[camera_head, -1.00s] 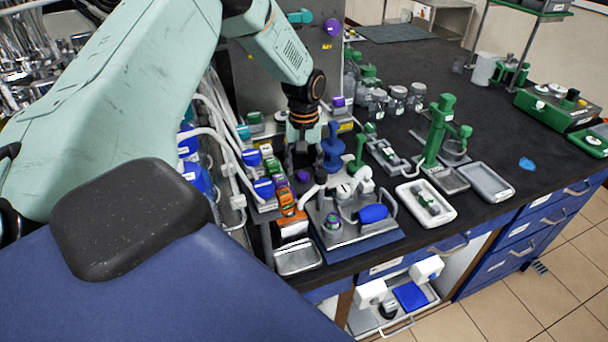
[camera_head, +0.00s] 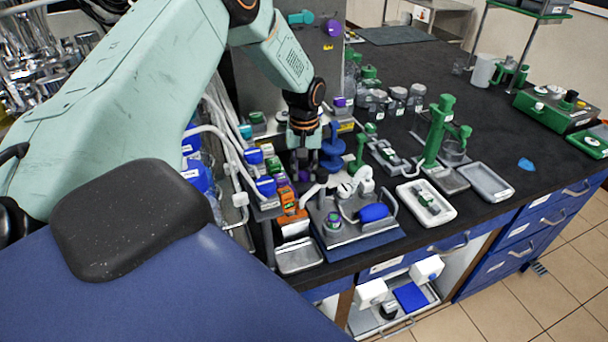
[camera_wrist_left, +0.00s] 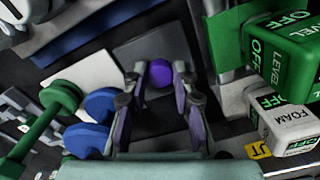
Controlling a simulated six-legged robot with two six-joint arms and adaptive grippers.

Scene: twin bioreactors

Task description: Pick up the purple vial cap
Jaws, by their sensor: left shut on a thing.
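The purple vial cap (camera_wrist_left: 160,73) is a small round purple piece near the top middle of the left wrist view. My left gripper (camera_wrist_left: 160,82) has its two fingers on either side of it and is shut on it. In the head view my left gripper (camera_head: 304,160) points down over the bench, behind the grey device on the blue mat. The cap is small there and mostly hidden by the fingers. My right gripper is not in view.
A blue stand (camera_head: 333,150) and a green stand (camera_head: 360,150) rise close to the right of the gripper. A white tray (camera_head: 405,190) sits further right.

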